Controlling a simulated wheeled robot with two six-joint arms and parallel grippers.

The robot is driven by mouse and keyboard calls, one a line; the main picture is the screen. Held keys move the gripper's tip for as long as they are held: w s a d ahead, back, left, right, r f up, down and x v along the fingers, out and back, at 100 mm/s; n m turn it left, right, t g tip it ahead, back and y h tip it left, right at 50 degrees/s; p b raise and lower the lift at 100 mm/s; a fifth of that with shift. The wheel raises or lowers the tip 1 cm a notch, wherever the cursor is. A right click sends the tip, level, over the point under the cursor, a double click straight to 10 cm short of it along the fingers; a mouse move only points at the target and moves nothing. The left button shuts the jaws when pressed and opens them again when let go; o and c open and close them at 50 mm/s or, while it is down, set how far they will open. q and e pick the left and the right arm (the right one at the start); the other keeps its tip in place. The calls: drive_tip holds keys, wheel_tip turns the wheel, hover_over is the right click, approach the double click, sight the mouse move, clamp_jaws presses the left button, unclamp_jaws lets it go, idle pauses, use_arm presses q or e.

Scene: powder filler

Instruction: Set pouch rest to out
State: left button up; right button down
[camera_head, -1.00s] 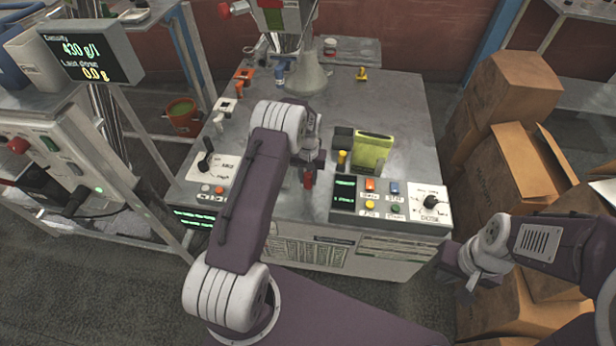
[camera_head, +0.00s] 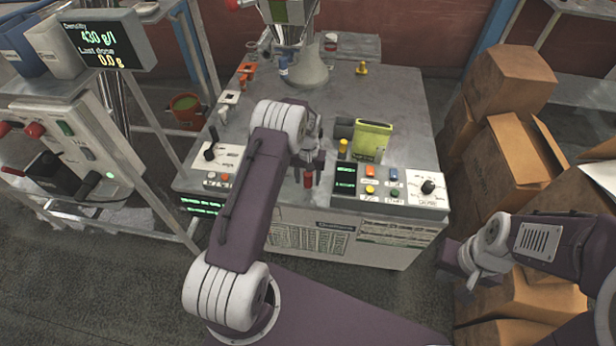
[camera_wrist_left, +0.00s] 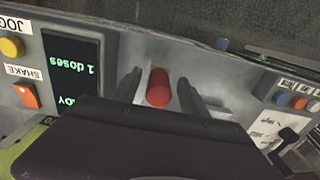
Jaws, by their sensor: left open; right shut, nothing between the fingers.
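A red cylindrical knob (camera_head: 308,180) stands near the front edge of the machine table, left of the control panel. It also shows in the left wrist view (camera_wrist_left: 158,87). My left gripper (camera_head: 312,172) is over it and open, with one finger on each side of the knob and visible gaps between. No label on the knob can be read, and I cannot tell the pouch rest's setting. A yellow-green pouch-like block (camera_head: 372,141) stands upright behind the panel. My right gripper (camera_head: 452,258) is shut and empty, low in front of the boxes at the right.
The control panel (camera_head: 345,205) with coloured buttons and a dial lies right of the knob. A lever panel (camera_head: 213,160) is at the left. A steel funnel (camera_head: 310,68) stands at the back. Cardboard boxes (camera_head: 510,90) are stacked at the right.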

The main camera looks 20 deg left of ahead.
use_arm(q)
wheel_tip(320, 180, up, 9)
drive_tip(key=shift+r+p, duration=0.1)
drive_tip(key=shift+p, duration=0.3)
idle(0.4)
